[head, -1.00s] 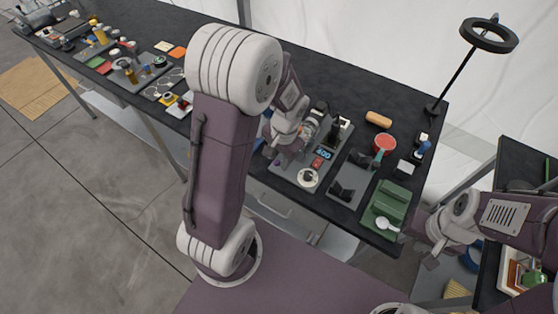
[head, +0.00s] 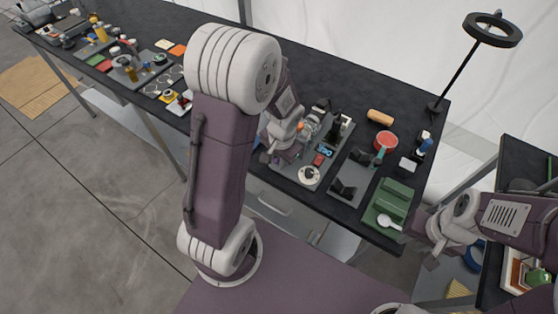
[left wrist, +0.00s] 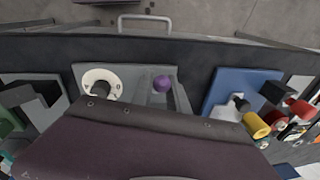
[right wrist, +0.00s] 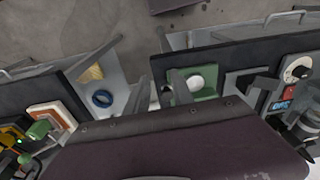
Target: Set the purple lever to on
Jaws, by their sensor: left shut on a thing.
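The purple lever's round knob (left wrist: 162,83) shows in the left wrist view, on a grey panel near the table's front edge. My left gripper (left wrist: 161,92) is around it, with its fingers shut on the lever. In the head view the left gripper (head: 268,152) is over the left part of the grey panel (head: 290,170), and the lever is hidden there. My right gripper (head: 415,248) hangs in front of the table's right end; its fingers are apart, and it looks empty.
On the same panel are a white dial (head: 308,175) and a blue display (head: 325,151). A blue board (left wrist: 235,88) is close by the left gripper. A lamp (head: 492,30) stands at the back right.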

